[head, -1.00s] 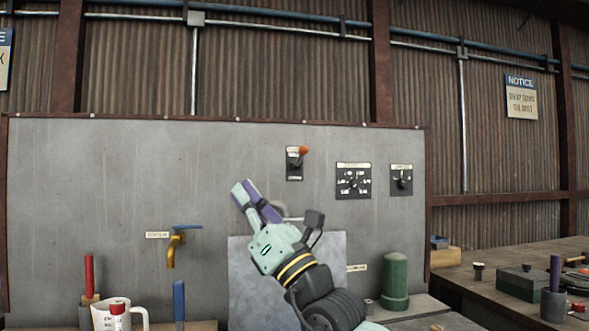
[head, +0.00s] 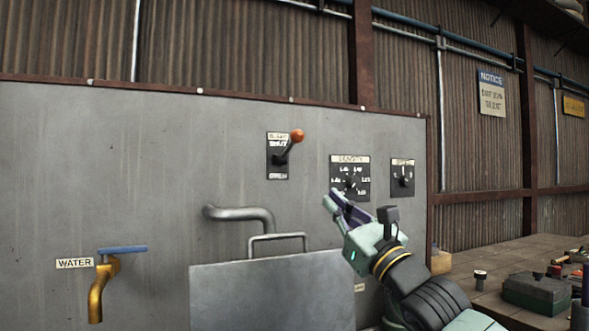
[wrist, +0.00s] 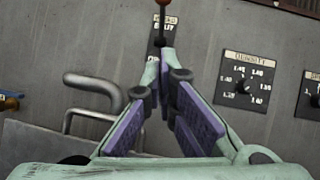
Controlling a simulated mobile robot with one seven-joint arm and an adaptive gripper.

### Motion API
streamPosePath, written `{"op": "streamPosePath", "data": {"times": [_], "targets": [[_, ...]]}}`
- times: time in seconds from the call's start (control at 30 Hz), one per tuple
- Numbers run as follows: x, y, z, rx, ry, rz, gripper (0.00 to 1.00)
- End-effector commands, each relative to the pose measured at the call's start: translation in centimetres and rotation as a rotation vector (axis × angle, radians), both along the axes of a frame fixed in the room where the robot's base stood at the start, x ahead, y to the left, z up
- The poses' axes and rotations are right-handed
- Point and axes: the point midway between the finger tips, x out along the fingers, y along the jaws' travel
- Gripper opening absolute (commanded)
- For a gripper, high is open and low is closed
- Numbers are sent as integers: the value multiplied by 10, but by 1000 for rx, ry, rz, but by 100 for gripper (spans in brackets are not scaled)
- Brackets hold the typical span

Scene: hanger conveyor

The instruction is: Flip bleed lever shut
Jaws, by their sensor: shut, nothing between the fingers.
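The bleed lever (head: 290,146) has an orange ball knob and sits on a black plate (head: 275,172) on the grey panel. Its arm points up and to the right, and the plate's upper label appears to read "SHUT". In the wrist view the lever's knob (wrist: 162,3) is at the top edge, beyond my fingertips. My gripper (head: 333,199) is shut and empty, below and right of the lever in the head view, apart from it. In the wrist view my gripper (wrist: 160,62) points toward the lever's plate and covers its lower part.
Dial plates (head: 350,179) and (head: 403,180) sit right of the lever. A grey pipe (head: 240,214) and a sheet-metal box (head: 265,290) with a handle are below. A brass water tap (head: 101,285) with a blue handle is at left. A cluttered bench (head: 500,262) stands at right.

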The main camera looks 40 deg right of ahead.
Motion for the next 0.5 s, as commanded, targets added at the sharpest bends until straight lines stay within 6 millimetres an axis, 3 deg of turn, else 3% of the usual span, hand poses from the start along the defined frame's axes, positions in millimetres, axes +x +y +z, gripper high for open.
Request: {"op": "streamPosePath", "data": {"times": [0.17,0.5], "targets": [[16,0,11,0,-2,3,0],[78,-5,49,1,-1,3,0]]}}
